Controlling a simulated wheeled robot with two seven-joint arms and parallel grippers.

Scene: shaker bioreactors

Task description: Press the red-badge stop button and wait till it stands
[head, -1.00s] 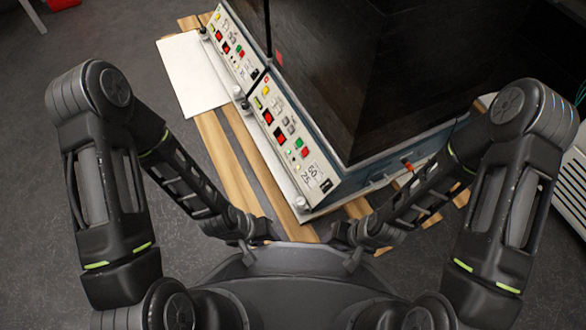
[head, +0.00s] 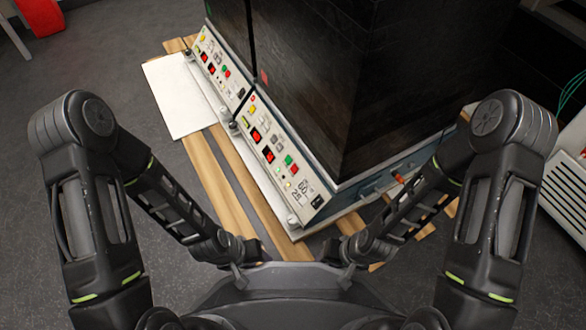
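Two dark shaker cabinets stand side by side, each with a pale control panel along its lower front. The nearer panel (head: 278,172) has red lit displays, a green button (head: 288,160) and a red button (head: 294,168) near its lower end. My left gripper (head: 240,275) and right gripper (head: 342,275) hang low in front of my body, clear of both panels. Their fingers are too small to read.
The machines stand on wooden slats (head: 222,185), with a white board (head: 185,97) at the left. Grey floor (head: 85,75) is open on the left. A white vented unit (head: 567,190) stands at the right. A red object (head: 42,15) is at the far left.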

